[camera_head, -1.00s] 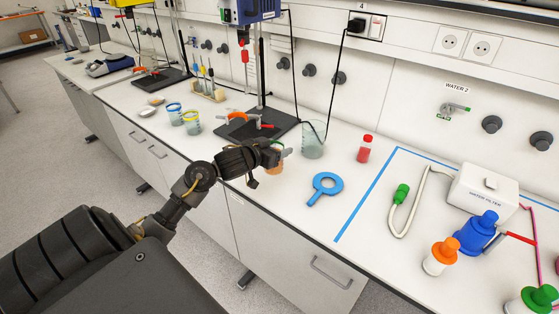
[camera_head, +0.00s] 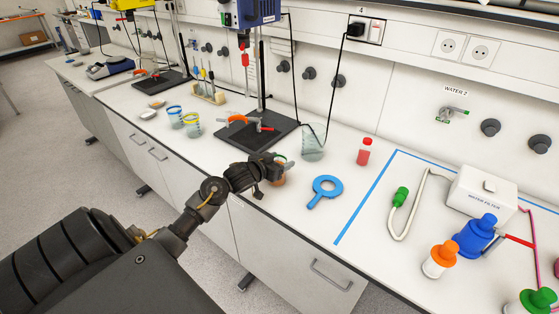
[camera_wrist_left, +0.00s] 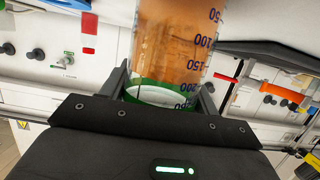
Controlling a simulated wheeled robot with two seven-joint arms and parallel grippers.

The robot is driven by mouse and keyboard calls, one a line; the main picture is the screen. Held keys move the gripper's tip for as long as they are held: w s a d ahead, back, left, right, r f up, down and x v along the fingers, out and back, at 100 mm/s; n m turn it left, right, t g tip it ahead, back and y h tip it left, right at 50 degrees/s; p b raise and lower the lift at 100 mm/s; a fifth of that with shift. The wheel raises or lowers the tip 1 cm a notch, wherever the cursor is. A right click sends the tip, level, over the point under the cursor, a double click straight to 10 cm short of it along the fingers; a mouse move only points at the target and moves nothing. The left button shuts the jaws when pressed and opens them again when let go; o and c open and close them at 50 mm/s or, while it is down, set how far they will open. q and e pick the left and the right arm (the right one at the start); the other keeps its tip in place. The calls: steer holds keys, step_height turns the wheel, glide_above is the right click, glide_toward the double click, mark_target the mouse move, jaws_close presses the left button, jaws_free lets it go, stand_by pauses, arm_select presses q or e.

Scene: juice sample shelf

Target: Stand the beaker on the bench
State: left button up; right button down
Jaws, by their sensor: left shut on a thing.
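The beaker (camera_head: 279,177), with orange liquid in it, is mostly hidden behind my left gripper (camera_head: 280,166) in the head view. It is near the front edge of the white bench (camera_head: 225,147). I cannot tell whether its base touches the bench. In the left wrist view the beaker (camera_wrist_left: 172,45) is clear, with blue graduation marks and a green rim. My left gripper (camera_wrist_left: 166,98) is shut on it near that rim. My right gripper is not in view.
An empty glass beaker (camera_head: 312,146) and a red bottle (camera_head: 364,151) stand behind. A dark stand base (camera_head: 257,132) is behind left. Bare bench lies between them.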

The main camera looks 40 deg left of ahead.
arm_select(q)
steer(key=o, duration=1.2)
steer(key=shift+f, duration=0.15)
steer(key=shift+c, duration=0.2)
steer(key=shift+s+r, duration=0.1)
steer(key=shift+r, duration=0.1)
steer(key=v, duration=1.1)
steer(key=shift+s+b, duration=0.4)
steer(key=shift+d+r, duration=0.1)
steer(key=shift+r, duration=0.05)
